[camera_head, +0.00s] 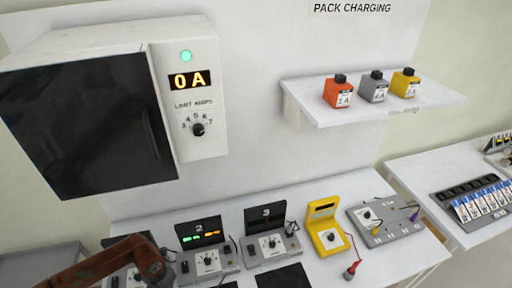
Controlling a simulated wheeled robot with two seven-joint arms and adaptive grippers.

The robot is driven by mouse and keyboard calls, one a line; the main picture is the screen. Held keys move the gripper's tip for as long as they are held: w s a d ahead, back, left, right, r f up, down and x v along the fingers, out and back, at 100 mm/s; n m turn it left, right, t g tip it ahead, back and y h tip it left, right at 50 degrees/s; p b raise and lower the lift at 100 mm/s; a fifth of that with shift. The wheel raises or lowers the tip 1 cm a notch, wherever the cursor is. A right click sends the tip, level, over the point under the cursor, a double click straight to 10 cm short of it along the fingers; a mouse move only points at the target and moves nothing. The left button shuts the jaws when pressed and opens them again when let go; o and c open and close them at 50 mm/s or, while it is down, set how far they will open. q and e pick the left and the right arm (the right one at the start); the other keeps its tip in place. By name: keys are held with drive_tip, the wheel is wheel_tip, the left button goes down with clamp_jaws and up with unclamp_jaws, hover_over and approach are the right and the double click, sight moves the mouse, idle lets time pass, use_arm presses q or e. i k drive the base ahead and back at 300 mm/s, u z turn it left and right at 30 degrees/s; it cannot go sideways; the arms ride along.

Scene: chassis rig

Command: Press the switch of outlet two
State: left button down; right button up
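Outlet two is a grey unit (208,262) on the white bench, with a raised black display marked 2 (200,234). The display shows green and orange lights. The unit has a dial with a dark knob in the middle of its face and small dark parts at both sides; which is the switch is too small to tell. My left arm reaches in from the bottom left, in front of the leftmost unit (116,280) and just left of outlet two. No fingers of my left gripper show. My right arm and gripper are out of view.
A similar unit marked 3 (268,246) stands right of outlet two. Further right are a yellow meter (327,232) with a red-tipped lead and a grey panel (385,222). A wall cabinet (190,100) reads 0 A above a limit dial. A shelf (375,105) holds three bottle-like packs.

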sight(185, 267)
drive_tip(key=k, duration=1.45)
